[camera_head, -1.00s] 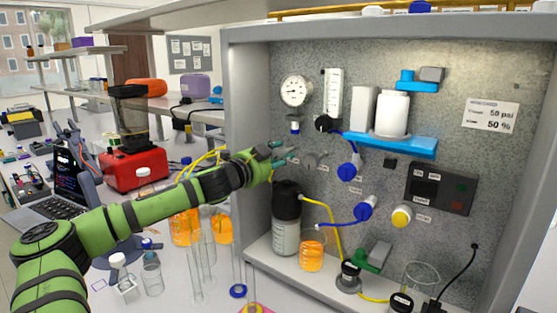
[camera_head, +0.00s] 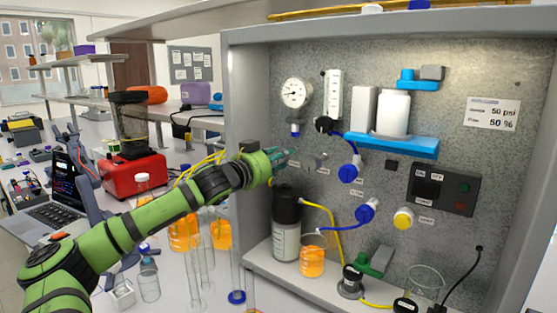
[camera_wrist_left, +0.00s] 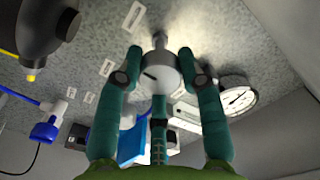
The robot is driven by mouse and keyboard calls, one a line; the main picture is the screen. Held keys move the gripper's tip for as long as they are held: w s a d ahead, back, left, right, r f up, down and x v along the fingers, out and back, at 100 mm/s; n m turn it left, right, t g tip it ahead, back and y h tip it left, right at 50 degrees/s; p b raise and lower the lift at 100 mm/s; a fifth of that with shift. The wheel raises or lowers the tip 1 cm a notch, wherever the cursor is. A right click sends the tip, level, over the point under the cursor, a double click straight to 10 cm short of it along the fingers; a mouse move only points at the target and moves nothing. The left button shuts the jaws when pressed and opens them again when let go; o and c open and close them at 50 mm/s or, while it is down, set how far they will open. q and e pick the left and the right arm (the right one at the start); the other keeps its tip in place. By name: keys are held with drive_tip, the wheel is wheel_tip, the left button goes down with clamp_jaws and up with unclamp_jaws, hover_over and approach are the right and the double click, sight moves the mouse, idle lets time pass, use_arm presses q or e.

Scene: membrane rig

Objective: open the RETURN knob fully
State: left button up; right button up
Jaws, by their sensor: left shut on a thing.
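My left gripper (camera_head: 281,158) reaches from the left to the rig's back panel, below the pressure gauge. In the left wrist view, its teal fingers (camera_wrist_left: 153,80) are shut on a round grey knob (camera_wrist_left: 160,74) with a dark line on its face. A grey metal stem shows behind the knob. White labels lie nearby, too blurred to read, so I cannot confirm which says RETURN. In the head view, the fingers hide the held part, and a grey metal fitting (camera_head: 317,162) shows just right of the fingertips. My right gripper is not in view.
The round gauge (camera_head: 296,93) is above the gripper, and a dark-capped bottle (camera_head: 286,222) stands below it. Blue valves (camera_head: 348,173) and a blue shelf (camera_head: 400,144) are to the right. The cabinet's left wall (camera_head: 248,160) is close to my left arm. Glass tubes stand under the arm.

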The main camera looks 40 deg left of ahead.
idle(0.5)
use_arm(q)
drive_tip(key=o, duration=1.1)
drive_tip(key=shift+a, duration=0.1)
drive_tip(key=shift+o, duration=0.2)
drive_tip(key=shift+s+d+f, duration=0.1)
drive_tip(key=shift+s+d, duration=0.1)
drive_tip(key=shift+d, duration=0.3)
drive_tip(key=s, duration=0.7)
